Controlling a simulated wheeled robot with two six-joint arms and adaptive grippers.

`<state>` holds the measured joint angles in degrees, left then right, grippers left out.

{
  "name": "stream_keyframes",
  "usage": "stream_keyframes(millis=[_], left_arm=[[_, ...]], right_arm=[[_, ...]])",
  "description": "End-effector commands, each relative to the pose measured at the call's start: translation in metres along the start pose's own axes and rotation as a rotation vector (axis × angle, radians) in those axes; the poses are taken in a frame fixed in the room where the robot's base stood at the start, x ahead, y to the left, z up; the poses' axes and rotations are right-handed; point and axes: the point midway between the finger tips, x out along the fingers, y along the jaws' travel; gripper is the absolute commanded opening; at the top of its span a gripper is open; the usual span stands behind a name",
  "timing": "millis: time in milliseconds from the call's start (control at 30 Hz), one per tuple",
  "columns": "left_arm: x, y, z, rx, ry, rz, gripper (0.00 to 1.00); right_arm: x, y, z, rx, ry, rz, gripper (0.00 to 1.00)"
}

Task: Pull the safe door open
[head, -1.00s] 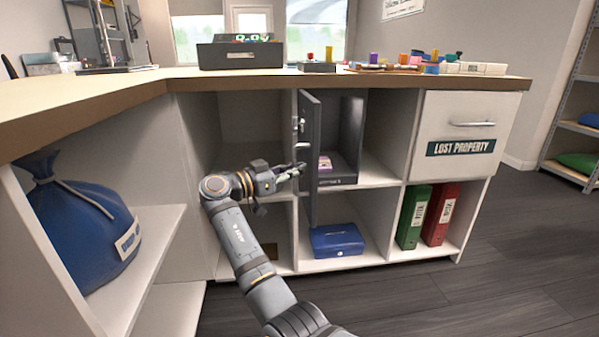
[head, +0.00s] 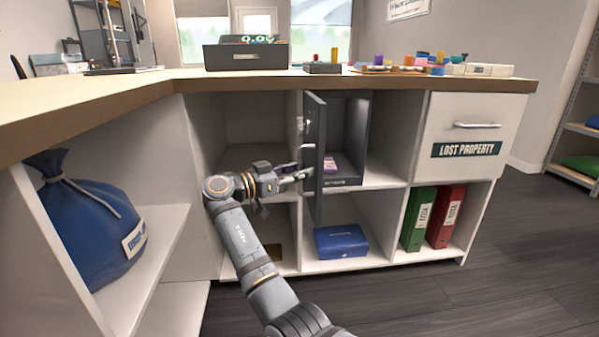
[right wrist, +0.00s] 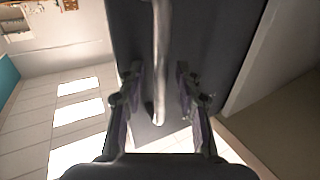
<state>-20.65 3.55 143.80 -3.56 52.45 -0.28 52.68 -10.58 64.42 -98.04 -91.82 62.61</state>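The dark grey safe (head: 359,130) stands in an upper middle compartment of the counter. Its door (head: 315,140) is swung well out toward me, and the inside shows, with a small purple-and-white item (head: 331,165) in it. My right gripper (head: 306,175) is at the left, outer face of the door. In the right wrist view the bar handle (right wrist: 160,60) runs between the two fingers of my right gripper (right wrist: 159,95). The fingers are apart, with a gap visible on each side of the bar. My left gripper is not in view.
A blue box (head: 341,241) sits in the compartment below the safe. Green (head: 417,218) and red binders (head: 445,216) stand to its right. A blue sack (head: 88,220) rests on the left shelf. The counter top (head: 130,88) overhangs the compartments. The floor at right is clear.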

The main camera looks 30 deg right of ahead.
Motion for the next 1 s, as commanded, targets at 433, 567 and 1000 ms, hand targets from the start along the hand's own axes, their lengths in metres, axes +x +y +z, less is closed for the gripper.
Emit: stream_keyframes(millis=[433, 567, 1000], left_arm=[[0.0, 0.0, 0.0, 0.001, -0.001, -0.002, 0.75], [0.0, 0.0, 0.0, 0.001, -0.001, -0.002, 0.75], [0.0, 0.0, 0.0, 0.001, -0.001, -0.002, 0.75]], right_arm=[[-0.067, 0.0, 0.001, -0.001, -0.001, -0.002, 0.34], [-0.076, 0.0, 0.001, 0.0, -0.001, -0.001, 0.34], [-0.076, 0.0, 0.001, 0.0, -0.001, 0.0, 0.34]])
